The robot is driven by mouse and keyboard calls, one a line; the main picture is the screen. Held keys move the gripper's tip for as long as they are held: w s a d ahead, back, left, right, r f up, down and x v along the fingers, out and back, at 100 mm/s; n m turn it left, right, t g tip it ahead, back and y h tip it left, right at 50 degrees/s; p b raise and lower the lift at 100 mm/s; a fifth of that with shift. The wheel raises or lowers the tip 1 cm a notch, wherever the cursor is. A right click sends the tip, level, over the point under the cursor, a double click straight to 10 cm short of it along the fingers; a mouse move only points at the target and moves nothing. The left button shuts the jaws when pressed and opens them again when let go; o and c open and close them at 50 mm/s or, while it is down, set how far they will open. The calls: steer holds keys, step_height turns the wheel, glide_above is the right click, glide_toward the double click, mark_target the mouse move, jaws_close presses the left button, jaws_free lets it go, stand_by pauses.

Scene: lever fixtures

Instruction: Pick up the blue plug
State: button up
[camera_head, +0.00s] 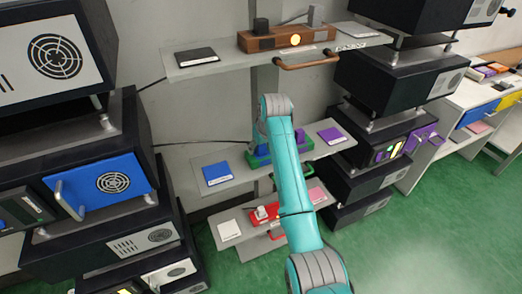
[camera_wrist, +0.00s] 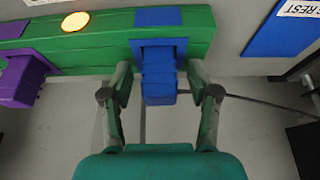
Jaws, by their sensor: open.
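In the wrist view the blue plug (camera_wrist: 158,75) sits in a blue socket on a green power strip (camera_wrist: 100,38). My gripper (camera_wrist: 160,80) is open, with one finger on each side of the blue plug. Gaps show between both fingers and the plug. In the head view the green strip (camera_head: 260,161) lies on the middle shelf, partly hidden by my arm. My fingers and most of the blue plug are hidden there.
A purple plug (camera_wrist: 20,80) sits at the strip's left in the wrist view. A blue pad (camera_head: 217,173) and a purple pad (camera_head: 331,135) lie on the middle shelf. A brown strip (camera_head: 275,40) is above, a red strip (camera_head: 264,214) below. Black equipment stacks flank the shelves.

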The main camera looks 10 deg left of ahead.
jaws_close()
steer(key=shift+r, duration=0.1)
